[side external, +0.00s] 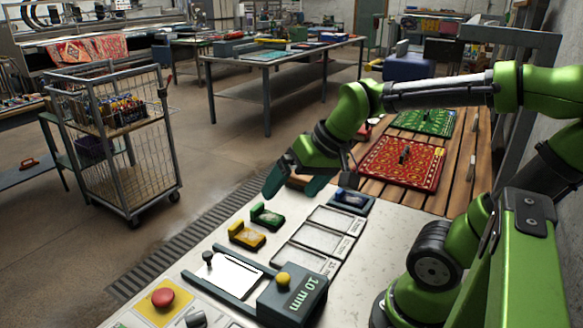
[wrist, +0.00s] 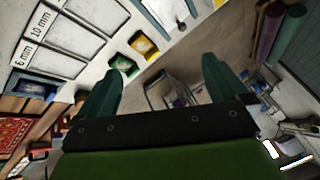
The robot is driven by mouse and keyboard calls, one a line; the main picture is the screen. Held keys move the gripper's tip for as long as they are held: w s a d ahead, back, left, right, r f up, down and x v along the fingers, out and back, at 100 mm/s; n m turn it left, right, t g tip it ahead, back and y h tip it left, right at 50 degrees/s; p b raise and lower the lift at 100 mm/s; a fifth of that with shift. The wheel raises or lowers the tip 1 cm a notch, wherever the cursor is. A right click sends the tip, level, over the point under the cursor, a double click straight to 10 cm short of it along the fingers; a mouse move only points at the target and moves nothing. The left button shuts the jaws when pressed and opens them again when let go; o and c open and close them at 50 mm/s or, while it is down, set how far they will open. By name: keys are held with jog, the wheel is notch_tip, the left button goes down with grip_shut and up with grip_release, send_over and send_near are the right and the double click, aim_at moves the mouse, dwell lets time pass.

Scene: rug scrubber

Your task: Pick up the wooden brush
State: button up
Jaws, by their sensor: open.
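A brown, wood-coloured block that looks like the wooden brush (side external: 298,182) shows at the far edge of the white worktop, just behind and between my gripper's fingers in the side view. The fingers and wrist hide most of it. I cannot make it out surely in the wrist view. My gripper (side external: 291,191) is open, its dark teal fingers spread and apart. In the wrist view my gripper (wrist: 162,68) has nothing between its fingertips except the distant floor and a cart. I cannot tell how high it is above the brush.
A green-handled brush (side external: 267,216), a yellow one (side external: 247,236) and a blue item (side external: 351,200) lie on the worktop (side external: 225,250). Framed marked slots (side external: 322,240) lie beside them. A red rug (side external: 402,162) and a green rug (side external: 425,121) lie on wooden slats.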

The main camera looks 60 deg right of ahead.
jog(key=shift+n+t+y, duration=0.3)
jog(key=shift+n+t, duration=0.3)
jog(key=shift+n, duration=0.1)
jog(key=s+a, duration=0.1)
jog(key=s+a+r, duration=0.1)
jog(key=s+a, duration=0.1)
jog(key=shift+s+a, duration=0.1)
jog(key=shift+s, duration=0.05)
jog(key=shift+c, duration=1)
jog(key=shift+a+r, duration=0.1)
jog(key=shift+r, duration=0.05)
jog(key=shift+c, duration=0.6)
